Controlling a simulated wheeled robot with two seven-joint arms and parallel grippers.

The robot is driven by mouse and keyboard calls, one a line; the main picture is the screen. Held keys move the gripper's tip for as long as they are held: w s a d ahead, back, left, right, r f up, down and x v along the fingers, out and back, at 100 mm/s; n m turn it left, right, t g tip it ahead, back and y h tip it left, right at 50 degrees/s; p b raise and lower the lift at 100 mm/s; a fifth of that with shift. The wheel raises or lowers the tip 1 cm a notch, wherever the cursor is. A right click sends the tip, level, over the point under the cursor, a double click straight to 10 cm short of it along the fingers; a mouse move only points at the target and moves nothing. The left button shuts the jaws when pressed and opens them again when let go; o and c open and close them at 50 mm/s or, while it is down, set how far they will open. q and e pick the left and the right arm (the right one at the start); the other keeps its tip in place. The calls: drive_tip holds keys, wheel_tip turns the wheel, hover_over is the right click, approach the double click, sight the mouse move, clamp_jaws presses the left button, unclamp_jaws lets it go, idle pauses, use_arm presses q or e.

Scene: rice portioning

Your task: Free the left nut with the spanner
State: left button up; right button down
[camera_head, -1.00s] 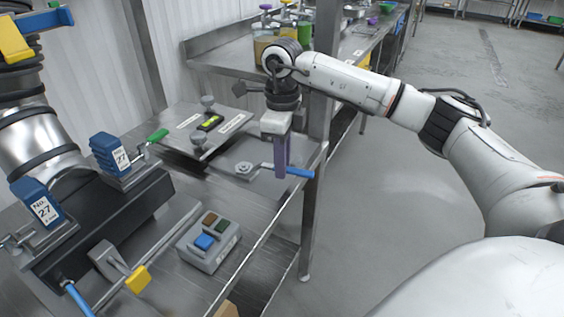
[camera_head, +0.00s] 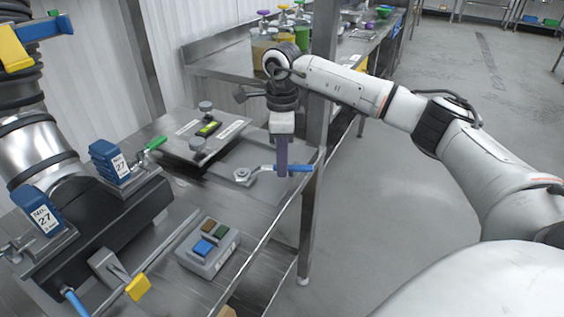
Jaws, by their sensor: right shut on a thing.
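The spanner lies almost level across the picture near the bench's right edge. Its metal head (camera_head: 243,175) points left and sits at a small nut-like part; I cannot tell how closely it fits. Which part is the left nut is not clear. My left gripper does not show.
A grey box with coloured buttons (camera_head: 222,262) stands at the front of the bench. A black and metal machine with blue blocks (camera_head: 108,160) and a yellow-tipped lever (camera_head: 138,288) fills the left. A table post (camera_head: 308,215) is close to the spanner's handle end. Open floor lies right.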

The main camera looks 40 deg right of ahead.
drive_tip(key=shift+w+d, duration=0.25)
drive_tip(key=shift+w, duration=0.05)
drive_tip(key=shift+n, duration=0.3)
drive_tip(key=shift+w+d+n+p, duration=0.4)
drive_tip(key=shift+w+n, duration=0.2)
drive_tip(key=shift+n, duration=0.3)
drive_tip(key=shift+s+a+r+m+p, duration=0.1)
drive_tip(key=shift+s+a+m+p, duration=0.25)
drive_tip(key=shift+m, duration=0.25)
drive_tip(key=shift+s+a+m+p, duration=0.25)
drive_tip(key=shift+s+a+m, duration=0.2)
drive_tip(key=shift+m, duration=0.25)
drive_tip(key=shift+s+a+m+p, duration=0.3)
drive_tip(key=shift+s+m, duration=0.2)
drive_tip(key=shift+m, duration=0.2)
drive_tip(key=shift+r+p, duration=0.95)
drive_tip(key=shift+r, duration=0.15)
